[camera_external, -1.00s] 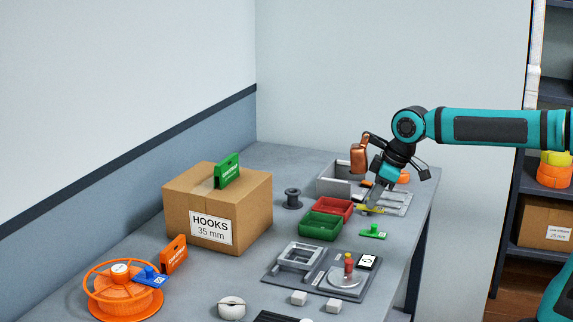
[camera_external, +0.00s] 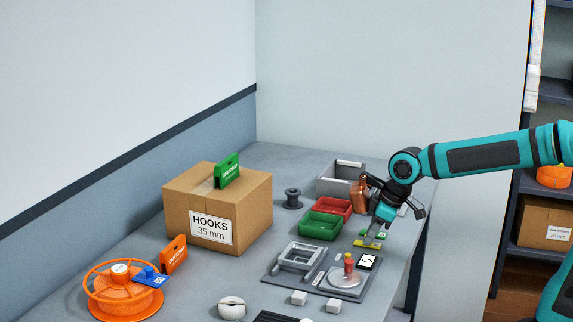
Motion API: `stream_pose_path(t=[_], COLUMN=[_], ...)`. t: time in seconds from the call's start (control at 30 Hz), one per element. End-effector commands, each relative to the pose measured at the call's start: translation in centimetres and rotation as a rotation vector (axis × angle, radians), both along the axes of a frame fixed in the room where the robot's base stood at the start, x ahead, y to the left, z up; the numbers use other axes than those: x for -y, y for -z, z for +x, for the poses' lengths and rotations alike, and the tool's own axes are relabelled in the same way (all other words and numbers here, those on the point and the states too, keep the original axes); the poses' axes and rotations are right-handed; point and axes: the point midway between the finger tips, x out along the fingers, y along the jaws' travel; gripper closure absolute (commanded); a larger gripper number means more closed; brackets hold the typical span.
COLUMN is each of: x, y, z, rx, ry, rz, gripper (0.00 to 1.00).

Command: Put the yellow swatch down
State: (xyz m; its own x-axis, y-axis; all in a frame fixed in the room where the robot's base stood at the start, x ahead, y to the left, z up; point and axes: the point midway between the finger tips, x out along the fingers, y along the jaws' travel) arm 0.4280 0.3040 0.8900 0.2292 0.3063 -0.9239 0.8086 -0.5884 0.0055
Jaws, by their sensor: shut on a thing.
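The yellow swatch (camera_external: 366,243) is at the tips of my gripper (camera_external: 372,238), which is shut on it. It is low over the grey table, just behind the grey fixture plate; I cannot tell whether it touches the table. A green swatch (camera_external: 380,233) lies right behind it, partly hidden by my gripper. A blue swatch (camera_external: 150,277) rests on the orange spool at the front left.
Green (camera_external: 321,228) and red (camera_external: 345,207) trays stand left of my gripper, with a grey bin (camera_external: 333,180) behind. The fixture plate (camera_external: 314,284) is in front. A cardboard box (camera_external: 247,220) stands further left. The table's right edge is close.

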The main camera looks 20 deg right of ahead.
Motion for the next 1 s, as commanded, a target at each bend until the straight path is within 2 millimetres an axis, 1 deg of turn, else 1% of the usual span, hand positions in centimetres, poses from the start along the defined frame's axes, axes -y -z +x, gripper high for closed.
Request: stream_pose_path(t=[0.3, 0.33, 0.4, 0.43, 0.77, 0.87, 1.0], x=[0.0, 0.0, 0.0, 0.0, 0.0, 0.2, 0.9], y=[0.2, 0.2, 0.2, 0.2, 0.0, -0.8, -2.7], z=[0.0, 0.0, 0.0, 0.0, 0.0, -0.1, -0.6], rx=[0.000, 0.000, 0.000, 0.000, 0.001, 0.002, 0.004], ry=[0.000, 0.000, 0.000, 0.000, -0.001, -0.001, 0.001], rz=[0.000, 0.000, 0.000, 0.000, 0.001, 0.001, 0.002], gripper=[1.00, 0.80, 0.66, 0.62, 0.62, 0.62, 0.62])
